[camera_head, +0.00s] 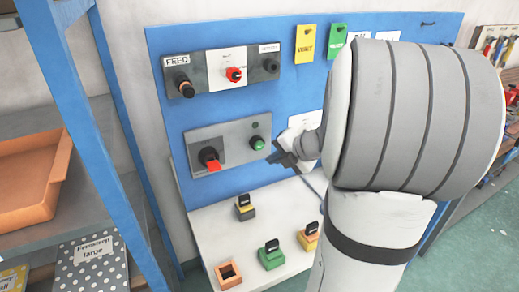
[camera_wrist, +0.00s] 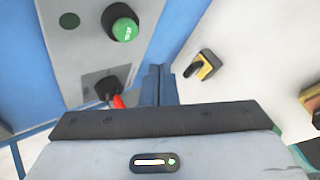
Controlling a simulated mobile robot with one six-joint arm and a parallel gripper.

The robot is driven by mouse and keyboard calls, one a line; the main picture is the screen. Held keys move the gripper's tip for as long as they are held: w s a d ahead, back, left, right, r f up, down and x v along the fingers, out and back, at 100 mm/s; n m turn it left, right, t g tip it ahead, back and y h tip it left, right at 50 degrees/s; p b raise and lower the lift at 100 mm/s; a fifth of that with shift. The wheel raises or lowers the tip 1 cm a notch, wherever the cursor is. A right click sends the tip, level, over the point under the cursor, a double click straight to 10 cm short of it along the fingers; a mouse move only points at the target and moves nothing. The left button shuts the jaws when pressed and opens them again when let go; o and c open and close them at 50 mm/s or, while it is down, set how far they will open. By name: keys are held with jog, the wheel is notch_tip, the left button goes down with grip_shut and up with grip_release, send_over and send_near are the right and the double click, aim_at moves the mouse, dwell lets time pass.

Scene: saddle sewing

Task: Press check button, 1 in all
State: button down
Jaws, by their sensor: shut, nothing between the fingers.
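A round green push button (camera_head: 258,143) with a dark collar sits on the right half of the lower grey panel (camera_head: 228,135), on the blue board. The green button also shows in the wrist view (camera_wrist: 124,30), up and left of the fingers. No readable "check" label shows beside it. My gripper (camera_head: 275,158) is shut and empty. Its fingertips are close to the green button, a little below and to its right in the head view; they seem apart from it. In the wrist view the shut fingers (camera_wrist: 158,84) point toward the board's lower part.
A red-handled rotary switch (camera_head: 210,160) is left of the button. An upper panel (camera_head: 222,71) marked FEED holds several controls. Several small coloured blocks, including a green one (camera_head: 271,254), stand on the white shelf (camera_head: 235,240) below. Yellow and green tags (camera_head: 306,42) hang above.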

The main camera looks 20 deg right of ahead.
aim_at(258, 145)
jog(key=shift+w+a+p, duration=0.1)
jog(key=shift+w+p, duration=0.45)
jog(key=shift+w, duration=1.35)
dwell(0.6)
jog(key=shift+w+p, duration=0.4)
jog(key=shift+w+p, duration=0.35)
jog(key=shift+w, duration=0.2)
dwell(0.6)
jog(key=shift+s, duration=1)
